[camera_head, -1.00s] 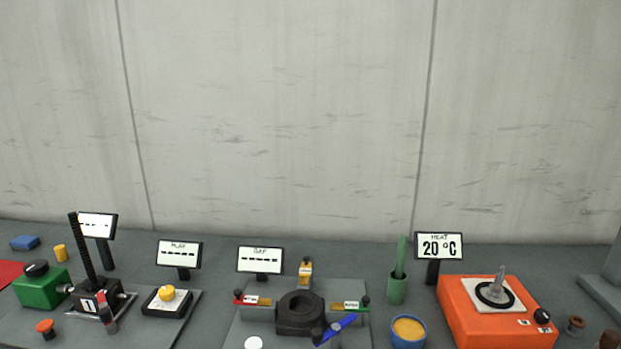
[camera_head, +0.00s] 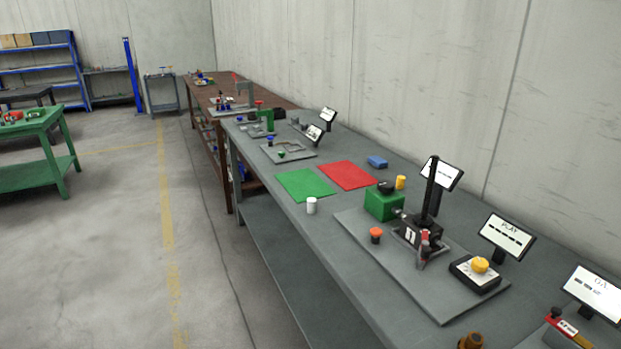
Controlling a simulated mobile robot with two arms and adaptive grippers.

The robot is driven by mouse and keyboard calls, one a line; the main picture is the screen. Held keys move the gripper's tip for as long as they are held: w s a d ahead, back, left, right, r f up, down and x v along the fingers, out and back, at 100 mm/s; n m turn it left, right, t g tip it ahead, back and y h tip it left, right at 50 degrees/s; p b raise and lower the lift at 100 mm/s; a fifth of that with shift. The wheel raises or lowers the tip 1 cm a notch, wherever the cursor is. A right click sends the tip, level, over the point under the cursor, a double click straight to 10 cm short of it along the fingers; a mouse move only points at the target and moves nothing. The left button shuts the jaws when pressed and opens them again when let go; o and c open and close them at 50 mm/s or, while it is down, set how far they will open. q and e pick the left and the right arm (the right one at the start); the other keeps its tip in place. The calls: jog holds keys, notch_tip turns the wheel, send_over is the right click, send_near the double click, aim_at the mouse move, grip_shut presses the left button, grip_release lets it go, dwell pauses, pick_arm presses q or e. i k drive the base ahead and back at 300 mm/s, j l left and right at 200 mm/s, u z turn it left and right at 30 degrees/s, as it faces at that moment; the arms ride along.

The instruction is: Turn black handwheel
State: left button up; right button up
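A black round knob (camera_head: 386,187), which may be the black handwheel, sits on top of a green box (camera_head: 383,205) on the grey bench. A black screw jack (camera_head: 416,232) with a tall threaded column (camera_head: 431,186) stands just right of the box on a grey base plate (camera_head: 388,262). Neither of my grippers is in view.
The grey bench (camera_head: 340,290) runs away to the left along the wall. A red-capped button (camera_head: 376,233), a yellow knob (camera_head: 480,265) and several display screens (camera_head: 506,236) stand around the jack. Green (camera_head: 305,185) and red (camera_head: 347,175) mats lie beyond. The floor (camera_head: 110,240) at left is clear.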

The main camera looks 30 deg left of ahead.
aim_at(383, 185)
jog(key=u, duration=0.65)
jog(key=z, duration=0.3)
jog(key=i+j+z, duration=0.15)
jog(key=j+z, duration=0.15)
jog(key=i+j+z, duration=0.15)
jog(key=j+z, duration=0.15)
jog(key=j, duration=0.15)
jog(key=i+j+z, duration=0.1)
jog(key=j+z, duration=0.2)
jog(key=j, duration=0.1)
